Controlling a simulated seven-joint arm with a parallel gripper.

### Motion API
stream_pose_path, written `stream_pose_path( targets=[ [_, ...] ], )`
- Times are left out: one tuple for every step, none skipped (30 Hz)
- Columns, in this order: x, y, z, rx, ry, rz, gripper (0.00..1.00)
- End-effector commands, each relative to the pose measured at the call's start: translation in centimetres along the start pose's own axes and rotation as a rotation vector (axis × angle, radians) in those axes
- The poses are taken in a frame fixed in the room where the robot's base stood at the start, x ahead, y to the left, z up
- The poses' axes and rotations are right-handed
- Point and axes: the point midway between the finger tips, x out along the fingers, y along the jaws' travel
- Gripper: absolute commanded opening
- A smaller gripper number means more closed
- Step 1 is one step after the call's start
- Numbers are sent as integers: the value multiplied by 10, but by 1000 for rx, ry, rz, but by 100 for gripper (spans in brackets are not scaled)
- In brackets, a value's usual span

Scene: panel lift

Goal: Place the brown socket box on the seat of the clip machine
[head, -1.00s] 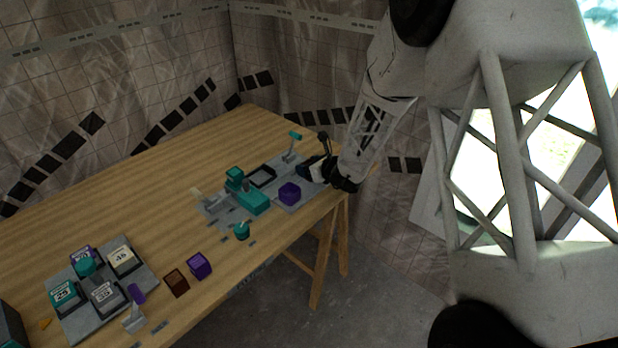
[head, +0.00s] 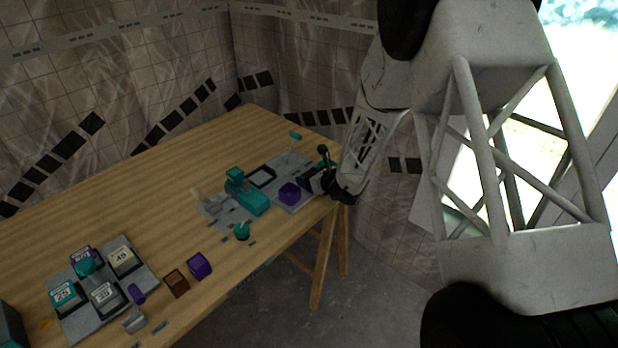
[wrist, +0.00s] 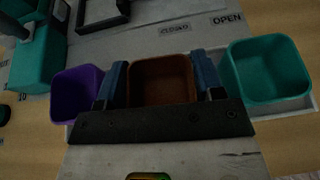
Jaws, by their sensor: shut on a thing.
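My gripper (wrist: 160,88) is shut on a brown socket box (wrist: 161,66), an open-topped cube between its two blue fingers. The box sits between a purple box (wrist: 76,93) at left and a teal box (wrist: 266,68) at right. I cannot tell whether it is lifted. In the head view my gripper (head: 318,181) is at the right end of the grey machine panel (head: 283,165), beside the purple box (head: 290,193), and the held box is hidden. The clip machine appears to be the teal press (head: 245,195) with a dark square frame (head: 262,177) beside it.
Another brown box (head: 176,282) and a purple box (head: 200,265) lie nearer. A grey board (head: 135,255) holds several labelled blocks. The table's (head: 150,190) left middle is clear.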

Motion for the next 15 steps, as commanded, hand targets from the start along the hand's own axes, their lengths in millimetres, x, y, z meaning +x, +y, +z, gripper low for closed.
stream_pose_path(
  targets=[
    [0,0,0,0,0,0,38],
    [0,0,0,0,0,0,38],
    [0,0,0,0,0,0,38],
    [0,0,-1,0,0,0,38],
    [0,0,-1,0,0,0,38],
    [1,0,-2,0,1,0,38],
    [1,0,-3,0,1,0,38],
    [1,0,-3,0,0,0,38],
    [2,0,-4,0,1,0,38],
    [2,0,-4,0,0,0,66],
    [2,0,-4,0,0,0,70],
    [2,0,-4,0,0,0,77],
    [2,0,-4,0,0,0,81],
    [2,0,-4,0,0,0,86],
    [2,0,-4,0,0,0,87]
  ],
)
